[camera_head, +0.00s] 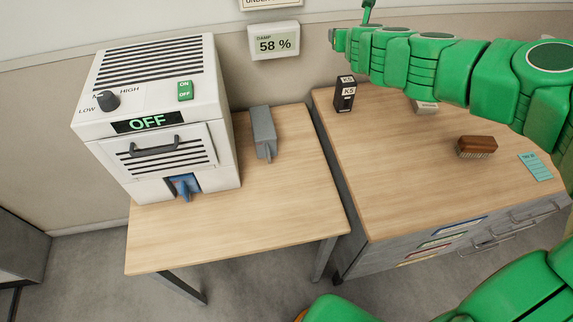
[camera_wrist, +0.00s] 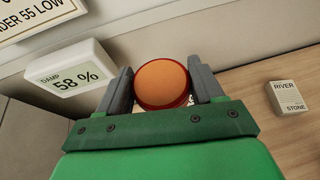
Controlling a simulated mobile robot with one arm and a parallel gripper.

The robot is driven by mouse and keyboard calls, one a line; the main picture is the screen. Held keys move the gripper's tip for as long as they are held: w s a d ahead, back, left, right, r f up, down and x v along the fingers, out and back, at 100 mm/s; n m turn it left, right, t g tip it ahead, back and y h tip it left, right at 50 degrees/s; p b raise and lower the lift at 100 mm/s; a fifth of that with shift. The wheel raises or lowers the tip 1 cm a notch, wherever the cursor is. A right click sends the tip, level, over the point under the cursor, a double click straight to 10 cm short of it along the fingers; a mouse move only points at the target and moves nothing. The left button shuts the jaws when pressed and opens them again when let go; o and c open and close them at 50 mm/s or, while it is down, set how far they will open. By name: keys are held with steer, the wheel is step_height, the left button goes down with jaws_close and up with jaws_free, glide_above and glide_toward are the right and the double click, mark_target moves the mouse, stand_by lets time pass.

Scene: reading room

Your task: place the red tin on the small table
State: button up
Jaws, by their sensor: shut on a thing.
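The red tin (camera_wrist: 162,83) shows in the wrist view as a round body with an orange end face and a red rim. It sits between the two grey fingers of my gripper (camera_wrist: 161,88), which is shut on it. In the head view my gripper (camera_head: 337,39) is at the far left end of my green arm, high above the back of the drawer cabinet; I cannot make out the tin there. The small table (camera_head: 240,225) has a wooden top and dark legs and stands at the left, its front half bare.
A white machine (camera_head: 160,120) reading OFF and a grey metal object (camera_head: 264,132) stand on the table. The drawer cabinet (camera_head: 400,190) beside it holds a black K5 box (camera_head: 345,95), a brown brush (camera_head: 476,146) and a teal card (camera_head: 535,167). A damp display (camera_head: 274,43) hangs on the wall.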

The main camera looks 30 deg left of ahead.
steer(key=m+h, duration=0.1)
glide_above(297, 135)
steer(key=w+d, duration=0.2)
steer(key=w, duration=0.1)
steer(key=shift+s+a+t+h, duration=0.5)
steer(key=shift+s+a, duration=0.7)
steer(key=shift+a, duration=0.15)
steer(key=shift+m, duration=0.4)
step_height(297, 135, down, 34)
steer(key=shift+r, duration=0.1)
steer(key=o, duration=0.8)
steer(key=shift+s+d+r, duration=0.15)
steer(key=shift+s+d, duration=0.1)
steer(key=shift+v, duration=5.65)
